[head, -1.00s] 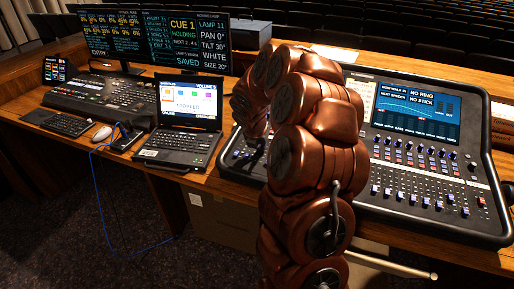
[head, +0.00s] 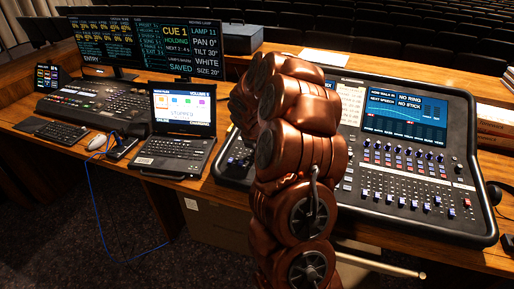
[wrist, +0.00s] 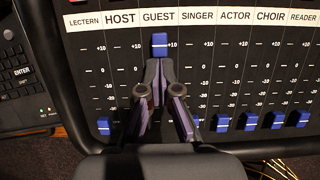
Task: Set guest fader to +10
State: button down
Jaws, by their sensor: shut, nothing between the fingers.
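The guest fader's blue cap (wrist: 159,43) shows in the wrist view, under the GUEST label (wrist: 158,16). It sits level with the +10 marks at the top of its scale. My gripper (wrist: 159,62) is shut and empty, with its fingertips together just below the cap. I cannot tell whether the tips touch it. In the head view my copper-coloured arm covers the gripper and this part of the mixing desk (head: 482,221).
Neighbouring fader caps, such as the leftmost one (wrist: 103,126) and one on the right (wrist: 250,120), stand low on their scales. A laptop (head: 176,155) stands left of the desk. A lighting console (head: 90,102) and wide monitor (head: 140,45) are farther left.

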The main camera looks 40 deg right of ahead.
jog(key=p+v, duration=0.5)
jog(key=v, duration=0.4)
jog(key=shift+r+p, duration=0.35)
jog(key=shift+p, duration=0.05)
jog(key=shift+s+a, duration=0.15)
jog(key=s+a+r+m+g+y+b, duration=0.1)
jog(key=s+a+r+m, duration=0.2)
jog(key=s+a+m, duration=0.4)
jog(key=s+a+r+m+g+y, duration=0.1)
jog(key=s+a+r+m, duration=0.4)
jog(key=a, duration=0.4)
jog(key=s+a+m+g+y, duration=0.1)
jog(key=s+a+m, duration=0.5)
jog(key=s, duration=0.5)
jog(key=s+a+m+g+y, duration=0.1)
jog(key=s+a+m, duration=0.5)
jog(key=s, duration=0.5)
jog(key=shift+s+a+f+b, duration=0.2)
jog(key=shift+a+b, duration=0.25)
jog(key=shift+a, duration=0.3)
jog(key=shift+s, duration=0.15)
